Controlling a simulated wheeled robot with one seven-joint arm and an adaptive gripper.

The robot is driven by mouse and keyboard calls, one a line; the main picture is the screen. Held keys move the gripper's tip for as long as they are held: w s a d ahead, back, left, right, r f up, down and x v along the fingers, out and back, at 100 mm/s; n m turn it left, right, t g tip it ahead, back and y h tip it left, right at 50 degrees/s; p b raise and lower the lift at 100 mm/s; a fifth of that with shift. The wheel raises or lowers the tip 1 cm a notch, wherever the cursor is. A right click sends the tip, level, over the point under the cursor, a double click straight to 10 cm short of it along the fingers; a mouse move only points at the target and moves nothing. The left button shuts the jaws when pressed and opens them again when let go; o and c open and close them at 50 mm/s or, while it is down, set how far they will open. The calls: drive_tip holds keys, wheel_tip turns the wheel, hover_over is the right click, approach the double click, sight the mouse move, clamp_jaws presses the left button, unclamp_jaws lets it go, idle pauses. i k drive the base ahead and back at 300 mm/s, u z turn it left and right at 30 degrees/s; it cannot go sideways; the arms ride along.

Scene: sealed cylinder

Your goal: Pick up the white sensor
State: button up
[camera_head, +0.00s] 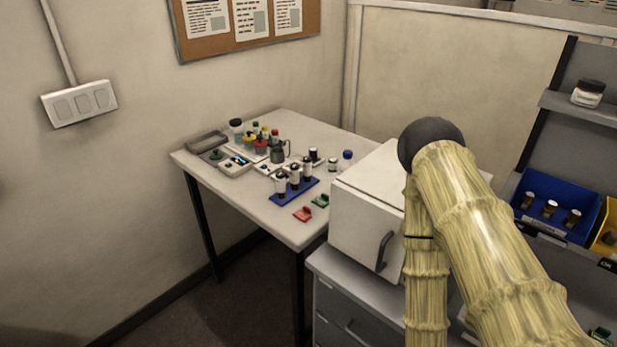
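I cannot pick out a white sensor for sure. A small pale device (234,168) with a blue-lit display lies on the left part of the light table (220,188). A pale flat plate (263,169) lies right of it, under small items. Several white-bodied cylinders with dark tops, one of them a front cylinder (280,185), stand upright in a blue rack (300,192). All are too small to name surely. My yellow, ridged arm crosses the right side, bent at a dark joint. My gripper is out of the picture.
A red piece (303,214) and a green piece (320,201) lie near the table's front edge. A white box with a handle (362,215) stands on a grey drawer unit (345,285), partly behind my arm. A blue bin (557,195) sits on the right shelf. The table's front left is clear.

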sight(294, 168)
drive_tip(key=k, duration=0.5)
drive_tip(key=u, duration=0.95)
drive_tip(key=i, duration=0.75)
drive_tip(key=z, duration=0.7)
